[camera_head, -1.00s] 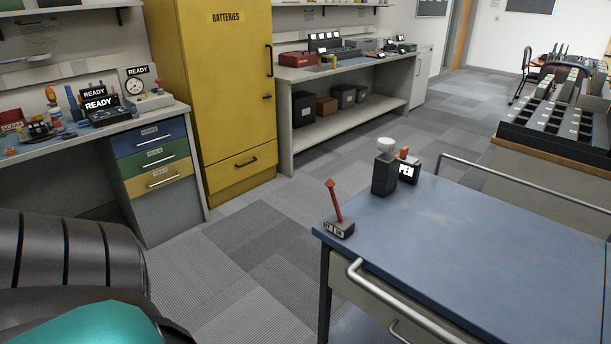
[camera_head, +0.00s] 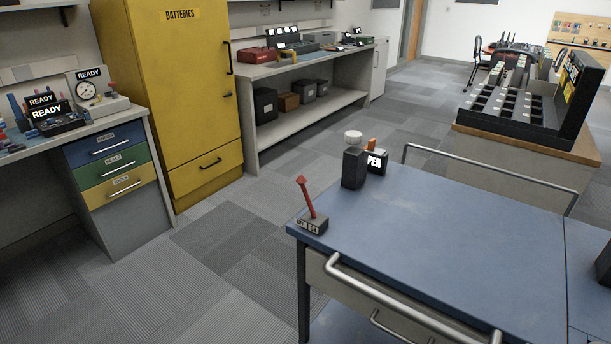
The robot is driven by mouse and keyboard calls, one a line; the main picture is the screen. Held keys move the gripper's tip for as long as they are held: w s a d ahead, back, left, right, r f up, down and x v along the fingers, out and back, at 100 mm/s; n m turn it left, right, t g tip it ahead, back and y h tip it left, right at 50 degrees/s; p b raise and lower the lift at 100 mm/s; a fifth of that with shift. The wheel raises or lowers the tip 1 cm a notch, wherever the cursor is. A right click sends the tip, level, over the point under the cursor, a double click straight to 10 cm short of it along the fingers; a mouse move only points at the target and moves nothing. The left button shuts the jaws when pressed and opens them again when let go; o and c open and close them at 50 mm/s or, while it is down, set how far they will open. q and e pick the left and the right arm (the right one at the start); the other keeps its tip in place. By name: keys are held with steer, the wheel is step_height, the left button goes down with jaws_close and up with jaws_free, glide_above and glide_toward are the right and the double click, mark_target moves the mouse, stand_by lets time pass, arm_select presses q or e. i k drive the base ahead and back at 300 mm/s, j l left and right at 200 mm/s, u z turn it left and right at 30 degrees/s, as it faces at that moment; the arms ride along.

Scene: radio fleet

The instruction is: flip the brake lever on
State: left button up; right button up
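The brake lever (camera_head: 306,198) is a red stick with an arrow-shaped tip. It rises from a small dark base (camera_head: 308,224) with white labels, at the near left corner of the blue cart top (camera_head: 450,240). The stick leans to the left in the picture; the label text is too small to read surely. Neither of my grippers is in view.
A dark post with a white knob (camera_head: 353,160) and a small black sign box (camera_head: 376,162) stand on the cart's far left edge. Metal handrails (camera_head: 400,300) edge the cart. A yellow battery cabinet (camera_head: 180,90) and drawer bench (camera_head: 115,165) stand left. The carpet between is clear.

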mark_target(300, 181)
steer(key=i+j+z, duration=0.1)
steer(key=z, duration=0.25)
steer(key=j+z, duration=0.15)
steer(key=z, duration=0.15)
steer(key=i+j+z, duration=0.1)
steer(key=z, duration=0.25)
steer(key=j+z, duration=0.5)
steer(key=j, duration=0.4)
steer(key=j+z, duration=0.2)
steer(key=j, duration=0.7)
steer(key=k+j+z, duration=0.2)
steer(key=j, duration=1.55)
steer(key=k+j, duration=0.15)
steer(key=j, duration=1.5)
steer(key=k+z, duration=0.05)
